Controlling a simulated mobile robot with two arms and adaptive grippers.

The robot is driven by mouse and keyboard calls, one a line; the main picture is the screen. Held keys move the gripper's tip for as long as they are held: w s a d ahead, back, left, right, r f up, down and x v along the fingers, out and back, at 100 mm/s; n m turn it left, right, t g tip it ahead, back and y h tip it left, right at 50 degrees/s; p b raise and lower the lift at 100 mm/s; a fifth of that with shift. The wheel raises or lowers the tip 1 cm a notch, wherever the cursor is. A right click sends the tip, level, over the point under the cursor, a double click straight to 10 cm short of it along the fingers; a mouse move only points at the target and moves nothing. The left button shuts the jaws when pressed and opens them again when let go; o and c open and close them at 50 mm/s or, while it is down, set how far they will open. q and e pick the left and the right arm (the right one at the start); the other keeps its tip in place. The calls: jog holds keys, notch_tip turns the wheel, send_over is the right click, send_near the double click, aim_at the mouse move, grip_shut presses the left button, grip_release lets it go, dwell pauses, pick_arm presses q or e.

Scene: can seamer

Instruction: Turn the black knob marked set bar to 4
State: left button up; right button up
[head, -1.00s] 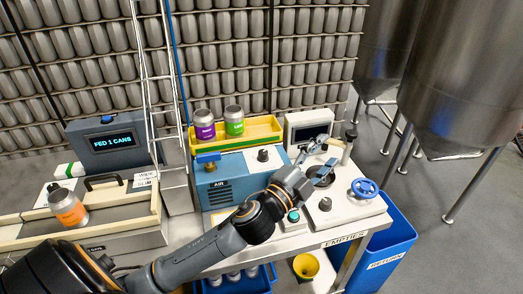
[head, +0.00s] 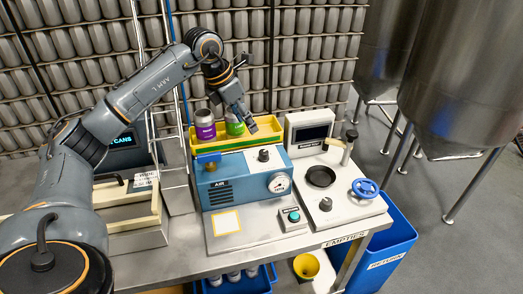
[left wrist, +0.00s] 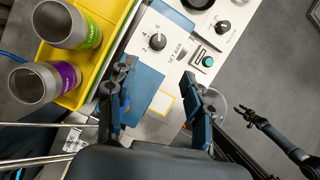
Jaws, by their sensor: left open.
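The black knob marked set bar (head: 263,155) sits on top of the blue air box (head: 220,185). In the left wrist view the knob (left wrist: 157,42) shows with the numbers 2, 4 and 6 around it; its exact setting is too small to tell. My left gripper (head: 246,98) is open and empty, above and behind the blue box near the yellow tray. In the left wrist view its fingers (left wrist: 158,98) are apart, with the knob beyond them and not between them. My right gripper (left wrist: 250,114) shows small at the right of that view; its jaw state is unclear.
A yellow tray (head: 266,138) with a purple-label can (head: 204,128) and a green-label can (head: 234,126) stands behind the box.

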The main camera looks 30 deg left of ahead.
aim_at(263, 152)
pick_arm(q)
jog(key=p+x, duration=0.3)
jog(key=x, duration=0.9)
jog(key=shift+f, duration=0.2)
jog(key=shift+w+f+p, duration=0.25)
jog(key=shift+f+p, duration=0.05)
jog(key=shift+f, duration=0.4)
grip_shut()
